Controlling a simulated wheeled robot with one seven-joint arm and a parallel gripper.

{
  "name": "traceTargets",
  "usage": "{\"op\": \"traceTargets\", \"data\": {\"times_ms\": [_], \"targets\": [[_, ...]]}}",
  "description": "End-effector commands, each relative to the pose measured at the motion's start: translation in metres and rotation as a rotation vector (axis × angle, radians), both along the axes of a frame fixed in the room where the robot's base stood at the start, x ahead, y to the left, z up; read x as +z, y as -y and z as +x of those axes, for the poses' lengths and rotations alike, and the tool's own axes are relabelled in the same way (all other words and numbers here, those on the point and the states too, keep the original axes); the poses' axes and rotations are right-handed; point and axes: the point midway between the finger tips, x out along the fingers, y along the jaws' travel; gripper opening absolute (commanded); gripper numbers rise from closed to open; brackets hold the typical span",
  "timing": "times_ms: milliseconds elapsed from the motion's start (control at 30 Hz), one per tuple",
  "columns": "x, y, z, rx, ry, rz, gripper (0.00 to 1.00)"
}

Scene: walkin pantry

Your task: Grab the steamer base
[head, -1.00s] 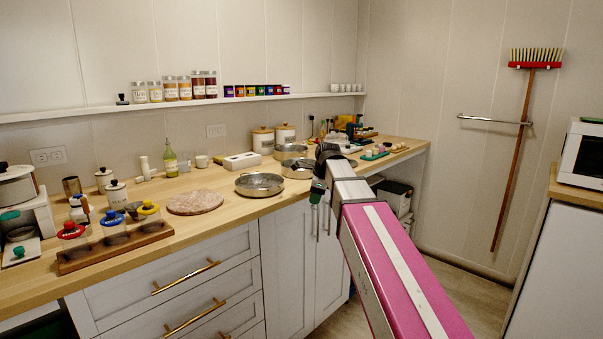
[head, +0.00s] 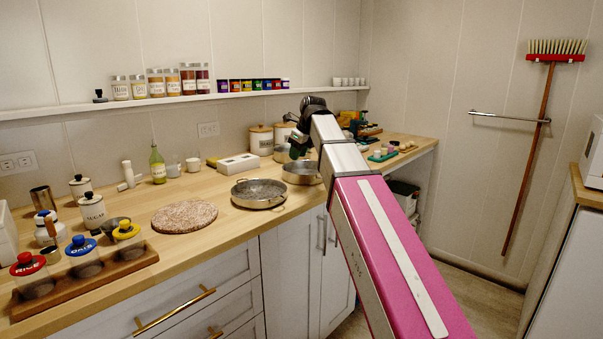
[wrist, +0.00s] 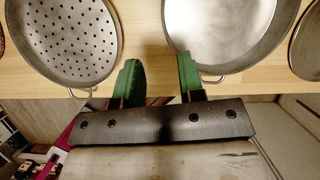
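The steamer base looks to be the plain round metal pan (head: 302,173) on the counter, behind and right of a pan with a perforated bottom (head: 259,194). In the wrist view the plain pan (wrist: 232,35) shows a smooth, shiny inside and a small loop handle on its near rim. The perforated pan (wrist: 65,40) is to its left there. My gripper (wrist: 160,68) is open and empty, its green fingers apart, with one fingertip close to the plain pan's rim in the picture. In the head view my gripper (head: 298,145) is partly hidden by my arm.
A third round pan (wrist: 308,45) shows at the wrist view's right edge. A round stone slab (head: 184,215) and a wooden rack (head: 85,280) with lidded jars lie to the left. Canisters (head: 261,140) stand behind. The counter's front edge runs below the pans.

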Motion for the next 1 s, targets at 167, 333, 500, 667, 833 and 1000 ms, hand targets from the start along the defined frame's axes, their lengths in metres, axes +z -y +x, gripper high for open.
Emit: {"op": "traceTargets", "data": {"times_ms": [167,333,500,667,833,1000], "targets": [[0.001,-0.004,0.001,-0.025,-0.007,0.012,0.36],[-0.018,-0.009,0.007,-0.024,-0.006,0.011,0.36],[-0.039,-0.016,0.013,-0.024,-0.005,0.01,0.36],[-0.048,-0.018,0.015,-0.024,-0.005,0.01,0.36],[-0.061,-0.019,0.019,-0.024,-0.005,0.01,0.36],[-0.084,-0.023,0.026,-0.024,-0.005,0.01,0.36]]}}
